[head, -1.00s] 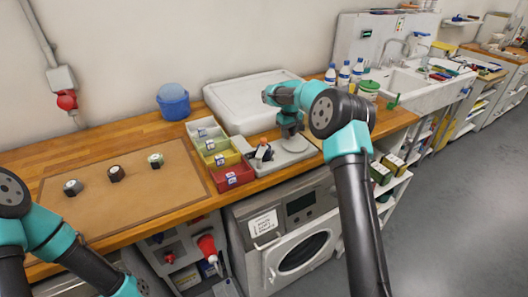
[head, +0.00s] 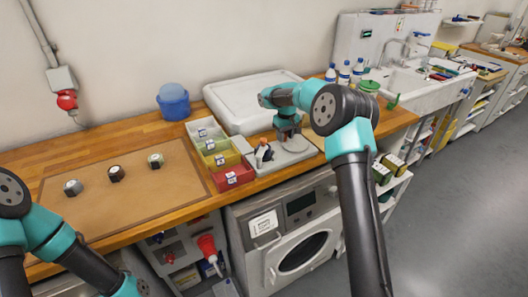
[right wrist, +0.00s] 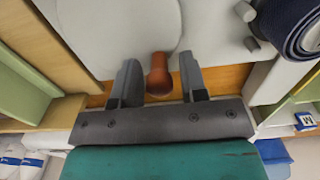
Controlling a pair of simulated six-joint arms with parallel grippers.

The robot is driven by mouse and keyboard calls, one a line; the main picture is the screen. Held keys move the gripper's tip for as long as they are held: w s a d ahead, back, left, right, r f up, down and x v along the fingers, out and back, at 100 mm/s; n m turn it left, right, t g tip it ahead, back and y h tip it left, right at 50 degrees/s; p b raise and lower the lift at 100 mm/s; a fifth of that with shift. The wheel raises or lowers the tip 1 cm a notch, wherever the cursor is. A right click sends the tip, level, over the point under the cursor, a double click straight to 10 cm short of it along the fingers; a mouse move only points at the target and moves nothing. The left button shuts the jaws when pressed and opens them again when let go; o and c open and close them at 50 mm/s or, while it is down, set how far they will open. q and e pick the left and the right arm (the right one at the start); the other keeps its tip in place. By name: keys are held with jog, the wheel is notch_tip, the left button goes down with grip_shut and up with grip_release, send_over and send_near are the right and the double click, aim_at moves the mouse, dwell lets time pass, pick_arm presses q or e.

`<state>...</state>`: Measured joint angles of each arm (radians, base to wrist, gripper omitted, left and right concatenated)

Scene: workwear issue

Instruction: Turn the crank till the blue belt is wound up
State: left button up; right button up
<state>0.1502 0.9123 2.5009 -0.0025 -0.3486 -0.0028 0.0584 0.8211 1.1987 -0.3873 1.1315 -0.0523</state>
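The winder's pale grey base (head: 298,158) sits on the wooden counter, with the dark blue belt (head: 263,153) at its left end. In the right wrist view the belt (right wrist: 300,28) is a roll at the upper right, beside two grey posts. The crank's orange-brown knob (right wrist: 158,76) stands between the fingers of my right gripper (right wrist: 158,68). The fingers are apart, with a gap on each side of the knob. In the head view my right gripper (head: 288,135) is low over the base and hides part of the crank. My left gripper is out of view; only its arm shows.
Yellow, red and pale bins (head: 232,177) stand left of the winder. A white lidded box (head: 250,98) lies behind it, and bottles (head: 344,74) stand at the back right. A brown mat (head: 130,190) with several small rolls lies at the left.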

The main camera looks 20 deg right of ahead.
jog(key=shift+o, duration=0.5)
jog(key=shift+r, duration=0.1)
jog(key=shift+r, duration=3.95)
